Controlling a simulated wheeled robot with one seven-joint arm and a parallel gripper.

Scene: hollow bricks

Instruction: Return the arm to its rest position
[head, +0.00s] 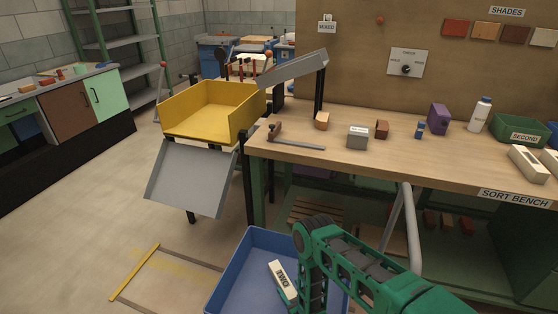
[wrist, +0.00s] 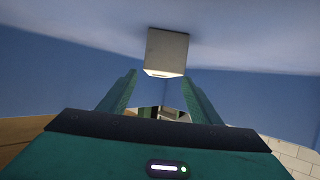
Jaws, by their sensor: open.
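My green arm reaches from the lower right of the head view down over a blue crate (head: 228,268) on the floor side of the bench. The gripper end is hidden behind the arm there. In the wrist view my gripper (wrist: 160,76) is open, with its two green fingers apart. A pale brick (wrist: 167,48) shows just beyond the fingertips, and I cannot tell if they touch it. In the head view a white brick marked TWO (head: 283,282) lies in the crate beside the arm.
The sort bench (head: 345,172) stands at the right, with a grey block (head: 357,137), a purple block (head: 438,118), a white bottle (head: 480,113) and a green bin (head: 518,129) on it. A yellow tray (head: 205,112) with a grey chute (head: 188,178) stands left of it. Floor further left is open.

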